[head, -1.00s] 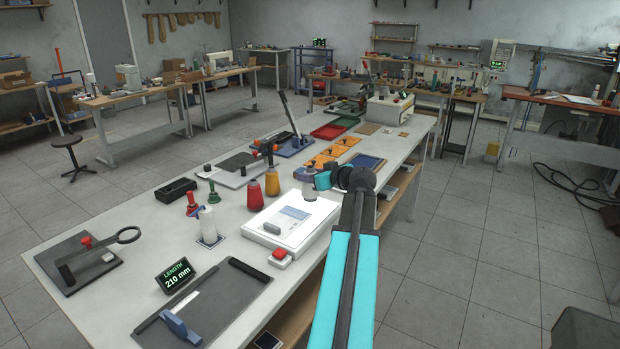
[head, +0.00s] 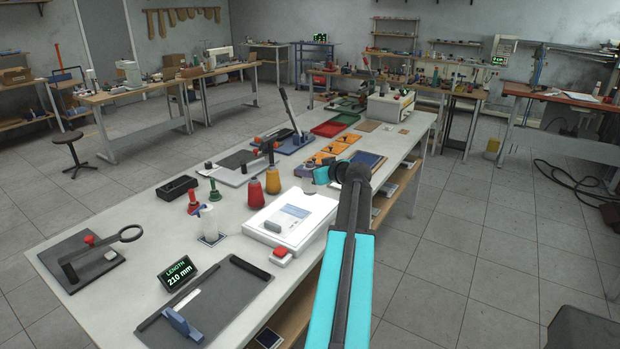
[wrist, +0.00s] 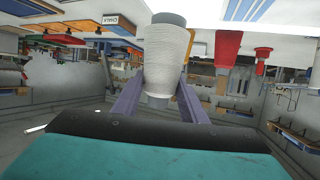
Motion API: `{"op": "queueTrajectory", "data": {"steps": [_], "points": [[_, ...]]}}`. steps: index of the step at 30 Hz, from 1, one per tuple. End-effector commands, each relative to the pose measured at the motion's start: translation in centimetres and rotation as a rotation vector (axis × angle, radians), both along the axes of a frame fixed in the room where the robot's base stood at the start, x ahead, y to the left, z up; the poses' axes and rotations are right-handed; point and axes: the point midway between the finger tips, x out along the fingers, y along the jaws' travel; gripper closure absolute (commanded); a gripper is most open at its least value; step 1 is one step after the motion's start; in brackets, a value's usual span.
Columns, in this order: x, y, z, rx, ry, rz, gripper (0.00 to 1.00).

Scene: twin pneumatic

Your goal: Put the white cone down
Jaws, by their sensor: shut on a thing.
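The white cone (wrist: 165,58) is a pale thread-wound spool with a dark grey end. In the wrist view it sits between the two purple fingers of my gripper (wrist: 160,92), which are shut on it. In the head view my gripper (head: 322,175) is over the right part of the long bench, beyond the white scale, and the cone (head: 308,187) shows only small beside it. I cannot tell whether the cone touches a surface.
Orange plates (head: 330,152) and a blue tray (head: 366,159) lie behind.

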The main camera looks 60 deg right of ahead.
Motion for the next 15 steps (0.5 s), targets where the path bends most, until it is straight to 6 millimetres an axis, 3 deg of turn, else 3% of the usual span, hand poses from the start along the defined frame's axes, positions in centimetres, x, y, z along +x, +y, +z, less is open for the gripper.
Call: {"op": "queueTrajectory", "data": {"steps": [15], "points": [[0.0, 0.0, -2.9, 0.0, -0.001, 0.0, 0.87]]}}
